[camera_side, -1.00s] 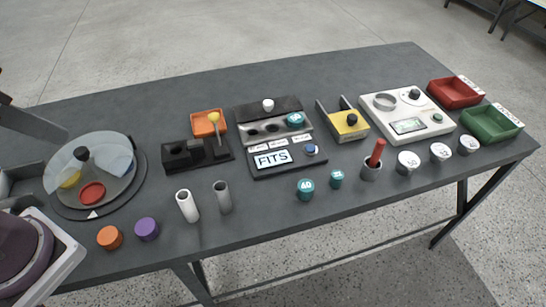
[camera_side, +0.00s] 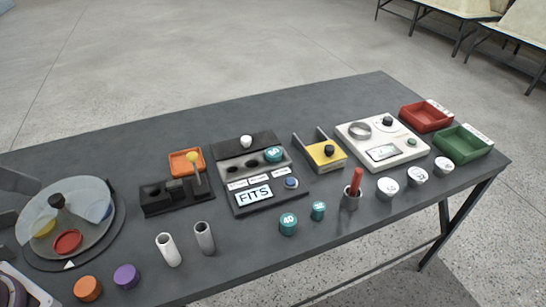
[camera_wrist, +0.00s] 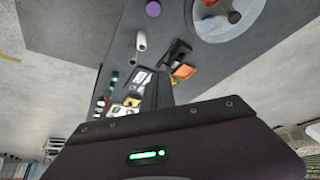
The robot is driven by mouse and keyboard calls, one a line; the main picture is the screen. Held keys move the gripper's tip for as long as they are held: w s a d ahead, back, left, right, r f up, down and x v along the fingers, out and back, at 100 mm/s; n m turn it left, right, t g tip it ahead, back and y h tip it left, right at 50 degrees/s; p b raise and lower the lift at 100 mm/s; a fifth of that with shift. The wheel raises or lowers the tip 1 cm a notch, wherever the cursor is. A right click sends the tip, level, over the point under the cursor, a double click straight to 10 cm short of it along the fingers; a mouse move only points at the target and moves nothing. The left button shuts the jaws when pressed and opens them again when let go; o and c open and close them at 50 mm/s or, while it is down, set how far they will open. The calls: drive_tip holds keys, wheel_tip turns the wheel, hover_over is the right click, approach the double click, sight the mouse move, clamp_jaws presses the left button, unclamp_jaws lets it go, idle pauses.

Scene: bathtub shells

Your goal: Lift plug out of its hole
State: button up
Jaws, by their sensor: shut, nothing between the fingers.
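A teal plug (camera_side: 273,154) with a pale number on top sits in the right end of a grey strip with several round holes, on the dark FITS device (camera_side: 262,206). Two loose teal plugs, a larger one marked 40 (camera_side: 288,223) and a smaller one (camera_side: 318,210), stand on the table in front. My gripper (camera_wrist: 158,90) shows in the wrist view as dark, shut, empty fingers high above the table, apart from everything. The FITS device (camera_wrist: 141,78) is small there, and its seated plug cannot be made out. The fingers are not in the side view.
A domed turntable (camera_side: 70,258) stands at the left. White and grey tubes (camera_side: 167,250) stand before the black block (camera_side: 165,208). The back left table is clear.

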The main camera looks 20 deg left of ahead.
drive_tip(key=o, duration=1.2)
drive_tip(key=shift+c, duration=0.2)
